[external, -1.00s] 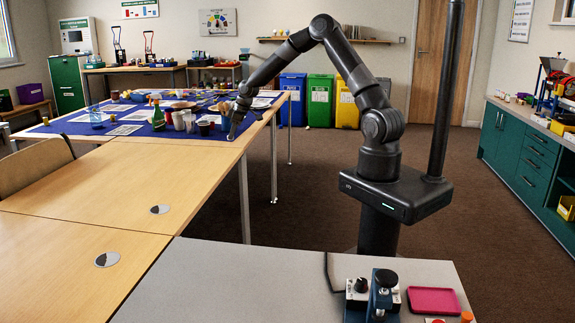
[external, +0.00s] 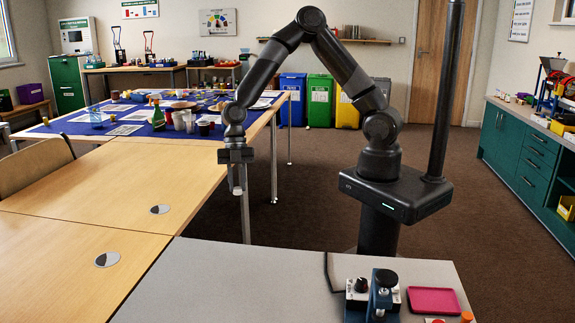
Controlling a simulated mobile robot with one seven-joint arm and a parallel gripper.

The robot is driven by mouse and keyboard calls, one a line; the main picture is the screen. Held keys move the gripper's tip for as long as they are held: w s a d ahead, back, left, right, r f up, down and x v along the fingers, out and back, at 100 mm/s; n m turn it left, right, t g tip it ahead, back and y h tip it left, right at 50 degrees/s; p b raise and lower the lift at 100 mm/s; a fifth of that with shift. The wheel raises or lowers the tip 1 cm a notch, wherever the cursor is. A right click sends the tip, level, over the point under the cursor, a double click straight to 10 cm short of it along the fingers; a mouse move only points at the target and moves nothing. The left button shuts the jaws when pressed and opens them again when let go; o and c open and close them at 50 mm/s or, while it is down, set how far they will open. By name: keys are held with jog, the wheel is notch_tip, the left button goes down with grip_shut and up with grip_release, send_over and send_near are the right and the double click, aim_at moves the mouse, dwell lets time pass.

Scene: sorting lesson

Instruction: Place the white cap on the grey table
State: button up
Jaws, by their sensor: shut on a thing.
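My gripper (external: 237,187) points straight down in the air at the right edge of the wooden tables, left of my base. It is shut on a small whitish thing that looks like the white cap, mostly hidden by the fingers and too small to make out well. The grey table (external: 230,275) is in the foreground, nearer the camera than my gripper. Its left and middle part is bare.
On the grey table stand a blue press (external: 383,290), a knob box (external: 357,290) and a pink tray (external: 433,300); a black cable lies left of them. Wooden tables (external: 110,195) adjoin it. The blue cloth (external: 75,127) behind holds many cups and sheets.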

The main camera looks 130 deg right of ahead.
jog(key=s+a+n+g, duration=0.3)
jog(key=a+n, duration=0.4)
jog(key=a, duration=0.8)
jog(key=n+g, duration=0.2)
jog(key=n, duration=0.4)
send_over(346, 273)
jog(key=d, duration=0.2)
jog(key=f, duration=0.5)
jog(key=shift+w+f, duration=0.35)
jog(key=shift+w, duration=0.05)
jog(key=shift+a+f, duration=0.25)
jog(key=shift+a, duration=0.1)
jog(key=shift+f, duration=2)
jog(key=shift+f, duration=0.1)
jog(key=o, duration=1)
jog(key=shift+c, duration=0.2)
